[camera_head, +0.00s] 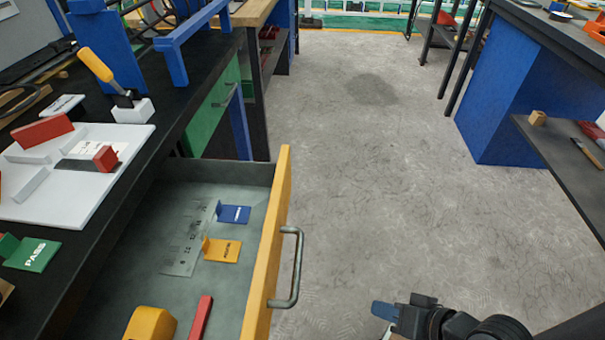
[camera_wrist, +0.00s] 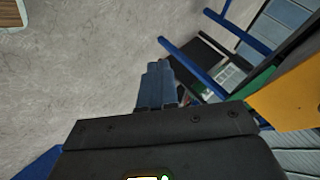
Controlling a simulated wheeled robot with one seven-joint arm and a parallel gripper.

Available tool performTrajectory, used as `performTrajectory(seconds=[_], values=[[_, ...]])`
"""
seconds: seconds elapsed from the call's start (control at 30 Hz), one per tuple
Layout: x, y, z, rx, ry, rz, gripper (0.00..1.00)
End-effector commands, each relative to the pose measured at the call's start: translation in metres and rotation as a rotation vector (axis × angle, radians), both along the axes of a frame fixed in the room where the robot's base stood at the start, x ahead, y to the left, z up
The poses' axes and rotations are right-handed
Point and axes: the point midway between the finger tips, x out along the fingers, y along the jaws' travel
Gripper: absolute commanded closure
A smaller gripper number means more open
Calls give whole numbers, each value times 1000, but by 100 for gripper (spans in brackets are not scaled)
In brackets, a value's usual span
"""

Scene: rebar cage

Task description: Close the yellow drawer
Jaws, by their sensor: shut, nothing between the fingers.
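The yellow drawer (camera_head: 268,255) is pulled out from the black workbench on the left in the head view. Its yellow front faces right and carries a grey bar handle (camera_head: 290,268). Part of a yellow panel, likely the drawer front, shows at the right of the wrist view (camera_wrist: 290,95). My gripper (camera_head: 384,312) is at the bottom of the head view, to the right of the handle and apart from it. Its blue fingers show together in the wrist view (camera_wrist: 158,82), shut and empty.
Inside the drawer lie a blue tag (camera_head: 235,214), a yellow tag (camera_head: 222,250), a yellow object (camera_head: 151,324) and a red object (camera_head: 201,318). A closed green drawer (camera_head: 213,112) is farther back. Clear concrete floor (camera_head: 370,190) lies right of the drawer, up to a blue bench (camera_head: 520,100).

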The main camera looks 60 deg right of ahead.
Motion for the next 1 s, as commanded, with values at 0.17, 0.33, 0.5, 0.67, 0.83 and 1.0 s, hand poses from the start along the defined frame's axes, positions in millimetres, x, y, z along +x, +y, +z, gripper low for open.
performTrajectory(seconds=[0.17,0.33,0.5,0.67,0.83,1.0], values=[[22,-26,-20,471,74,-312,100],[53,-45,-9,955,83,-532,100],[91,-74,43,1445,44,-620,100],[111,-107,106,1812,-2,-566,100],[114,-130,147,2007,-24,-472,100],[117,-132,156,2054,-22,-441,100]])
